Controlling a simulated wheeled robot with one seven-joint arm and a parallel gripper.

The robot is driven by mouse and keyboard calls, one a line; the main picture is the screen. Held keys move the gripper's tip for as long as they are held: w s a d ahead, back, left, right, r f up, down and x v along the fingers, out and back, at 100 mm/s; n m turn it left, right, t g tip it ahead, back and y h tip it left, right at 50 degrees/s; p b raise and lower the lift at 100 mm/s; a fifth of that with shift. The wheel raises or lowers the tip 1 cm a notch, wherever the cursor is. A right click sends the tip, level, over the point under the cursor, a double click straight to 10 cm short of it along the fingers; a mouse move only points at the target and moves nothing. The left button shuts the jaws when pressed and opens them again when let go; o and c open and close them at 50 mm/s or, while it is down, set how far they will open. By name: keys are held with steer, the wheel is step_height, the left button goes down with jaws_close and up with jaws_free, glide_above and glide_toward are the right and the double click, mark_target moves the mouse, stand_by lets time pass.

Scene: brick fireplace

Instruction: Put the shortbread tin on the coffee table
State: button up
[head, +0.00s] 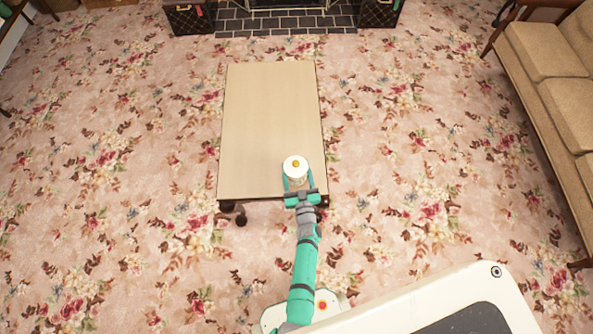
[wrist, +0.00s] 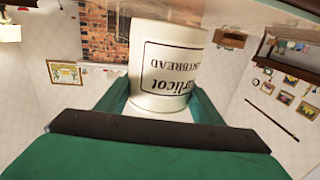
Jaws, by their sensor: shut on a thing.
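The shortbread tin (head: 295,165) is a white round tin with a small orange-yellow mark on its lid. In the wrist view the tin (wrist: 165,62) shows a black-framed label with "SHORTBREAD" appearing upside down. My gripper (head: 297,183) is shut on the tin, with one green finger on each side of it. The coffee table (head: 268,110) is a long, pale, rectangular top. In the head view the tin appears over the near right part of the tabletop. I cannot tell whether its base touches the surface.
The rest of the tabletop is bare. A beige sofa (head: 555,80) stands at the right. Two dark patterned cases (head: 188,17) (head: 381,13) flank the brick hearth (head: 285,20) at the back. Floral carpet (head: 110,140) around the table is clear.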

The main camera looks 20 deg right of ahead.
steer(key=shift+f, duration=0.9)
steer(key=shift+f, duration=0.15)
steer(key=o, duration=1.1)
